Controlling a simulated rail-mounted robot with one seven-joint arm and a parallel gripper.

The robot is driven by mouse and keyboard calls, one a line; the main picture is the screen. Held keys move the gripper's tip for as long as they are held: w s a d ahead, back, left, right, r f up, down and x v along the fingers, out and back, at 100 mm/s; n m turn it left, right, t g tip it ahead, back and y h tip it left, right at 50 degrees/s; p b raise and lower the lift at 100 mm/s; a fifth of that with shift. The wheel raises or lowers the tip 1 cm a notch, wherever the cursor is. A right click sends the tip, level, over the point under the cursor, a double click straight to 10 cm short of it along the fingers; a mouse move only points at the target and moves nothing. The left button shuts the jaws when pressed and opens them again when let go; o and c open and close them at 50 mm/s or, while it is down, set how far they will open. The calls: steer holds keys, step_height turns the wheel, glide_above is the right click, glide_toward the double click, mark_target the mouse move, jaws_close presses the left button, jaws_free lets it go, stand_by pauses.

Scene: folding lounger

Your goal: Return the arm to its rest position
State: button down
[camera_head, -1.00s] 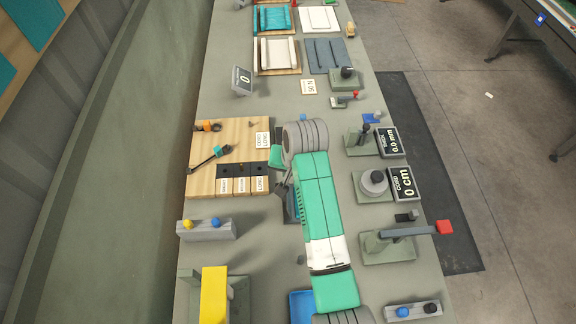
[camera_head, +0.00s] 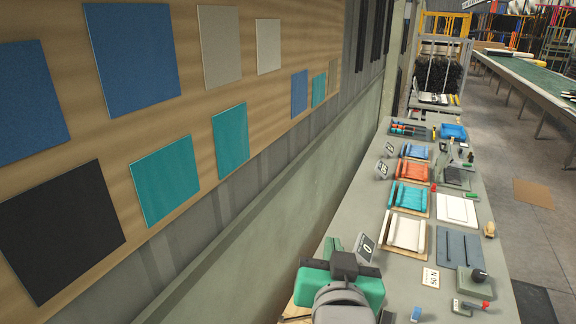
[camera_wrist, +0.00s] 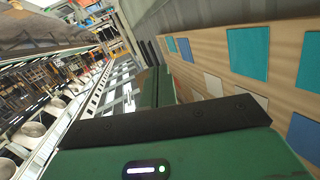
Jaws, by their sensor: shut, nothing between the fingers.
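My gripper shows in the wrist view (camera_wrist: 160,86) as two green fingers side by side beyond a dark bar, shut with nothing visible between them. In the head view, the dark and green end of my arm (camera_head: 344,268) is at the bottom centre, raised in front of the workbench (camera_head: 350,225). The rest of my arm is mostly below the picture edge.
The bench holds a white tray (camera_head: 407,230), a teal tray (camera_head: 411,196), a display reading 0 (camera_head: 366,247) and a dark knob device (camera_head: 477,280). A wooden board (camera_head: 200,110) with coloured swatches lines the left wall.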

steer(key=s+a+r+n+t+y, duration=0.1)
steer(key=s+a+r+t, duration=0.3)
steer(key=s+r, duration=0.45)
steer(key=s+a+r+n+t, duration=0.1)
steer(key=s+a+r+t, duration=0.2)
steer(key=s+r, duration=0.5)
step_height(320, 180, up, 17)
steer(key=s+t+p, duration=0.1)
steer(key=p, duration=1.2)
steer(key=shift+s+a+n+t+y, duration=0.15)
steer(key=shift+a+n+t+y, duration=0.15)
steer(key=shift+a, duration=0.05)
